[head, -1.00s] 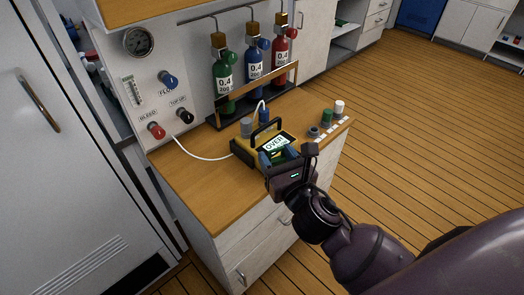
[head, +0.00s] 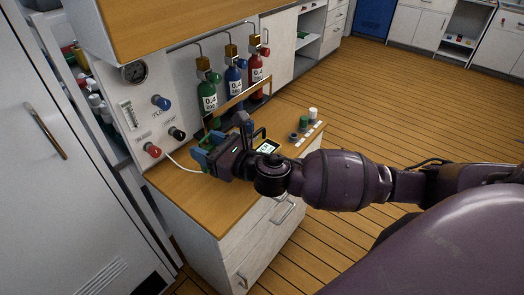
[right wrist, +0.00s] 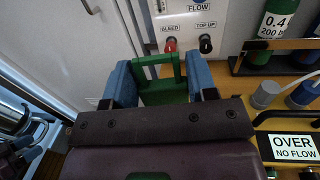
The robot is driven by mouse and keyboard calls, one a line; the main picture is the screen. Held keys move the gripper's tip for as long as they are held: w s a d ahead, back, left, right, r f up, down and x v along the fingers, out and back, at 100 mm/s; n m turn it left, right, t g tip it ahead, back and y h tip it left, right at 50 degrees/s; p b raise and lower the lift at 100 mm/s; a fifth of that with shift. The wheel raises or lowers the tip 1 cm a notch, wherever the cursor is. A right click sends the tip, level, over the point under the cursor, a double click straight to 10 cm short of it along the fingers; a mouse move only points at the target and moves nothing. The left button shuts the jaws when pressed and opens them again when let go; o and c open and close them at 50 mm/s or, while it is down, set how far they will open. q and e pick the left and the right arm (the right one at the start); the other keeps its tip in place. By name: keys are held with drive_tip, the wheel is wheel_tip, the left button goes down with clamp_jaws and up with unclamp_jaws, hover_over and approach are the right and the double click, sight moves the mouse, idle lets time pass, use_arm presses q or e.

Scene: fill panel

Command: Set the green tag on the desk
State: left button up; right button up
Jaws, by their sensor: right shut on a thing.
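My right gripper (head: 203,154) is above the left part of the wooden desk top (head: 192,200), near the panel. In the right wrist view its blue fingers (right wrist: 160,85) are shut on the green tag (right wrist: 163,92), which shows as a green plate with a loop-like upper part. I cannot tell the exact gap between tag and desk.
A yellow device (head: 262,137) with an "OVER NO FLOW" display (right wrist: 295,146) stands right of the gripper. Gas bottles (head: 236,88) stand behind a rail. Small caps (head: 304,122) sit at the desk's right end. A white hose (head: 183,165) runs from the panel. The desk's front left is clear.

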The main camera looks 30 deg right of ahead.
drive_tip(key=w+d+r+n+g+y+p, duration=0.1)
drive_tip(key=w+r+n+g+y+p, duration=0.1)
drive_tip(key=w+r+n+y+p, duration=0.15)
drive_tip(key=shift+m, duration=0.35)
drive_tip(key=f+b, duration=0.2)
drive_tip(key=f, duration=0.4)
drive_tip(key=f+b, duration=0.3)
drive_tip(key=f, duration=0.3)
drive_tip(key=f+b, duration=0.2)
drive_tip(key=f, duration=0.4)
drive_tip(key=shift+w+d+f+b, duration=0.2)
drive_tip(key=shift+w+f+b, duration=0.05)
drive_tip(key=shift+b, duration=0.15)
drive_tip(key=shift+f, duration=0.3)
